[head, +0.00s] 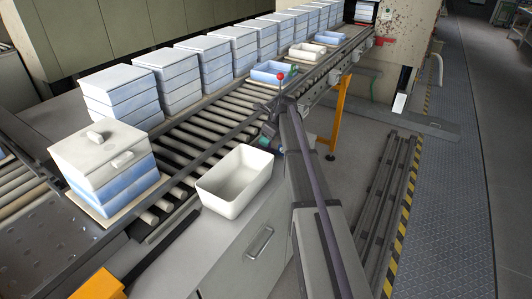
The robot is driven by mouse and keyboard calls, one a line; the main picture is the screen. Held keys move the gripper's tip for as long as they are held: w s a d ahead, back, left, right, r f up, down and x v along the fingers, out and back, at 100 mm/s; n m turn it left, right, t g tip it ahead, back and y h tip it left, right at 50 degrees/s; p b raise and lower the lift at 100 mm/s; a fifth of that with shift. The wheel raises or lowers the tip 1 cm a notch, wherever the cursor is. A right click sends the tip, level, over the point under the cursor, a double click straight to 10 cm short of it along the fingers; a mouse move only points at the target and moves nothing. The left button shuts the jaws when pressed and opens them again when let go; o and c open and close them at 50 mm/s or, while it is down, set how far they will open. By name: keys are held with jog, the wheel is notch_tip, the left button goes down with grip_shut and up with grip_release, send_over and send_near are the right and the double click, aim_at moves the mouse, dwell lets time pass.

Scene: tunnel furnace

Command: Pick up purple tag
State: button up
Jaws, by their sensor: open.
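I cannot make out a purple tag in the head view. Two small pale pieces lie on the lid of the nearest stack of saggars (108,185), one near its back edge (95,137) and one towards its right (122,160); neither looks purple. My gripper (268,130) is small and dark at the far end of my arm, by the right edge of the roller conveyor. It is open, and I see nothing held in it. It is well to the right of the nearest stack. Its fingertips are too small to make out clearly.
A white empty bin (235,182) stands on the grey cabinet (258,250) beside the roller conveyor (205,135). More stacks (122,98) line the conveyor's far side. A yellow post (338,115) and floor rails (388,195) are at right.

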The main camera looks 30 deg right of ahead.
jog(key=shift+b+x, duration=0.4)
jog(key=shift+x, duration=0.8)
jog(key=shift+s+r, duration=0.1)
jog(key=shift+r, duration=0.1)
jog(key=shift+c, duration=0.2)
grip_shut()
jog(key=shift+p, duration=0.3)
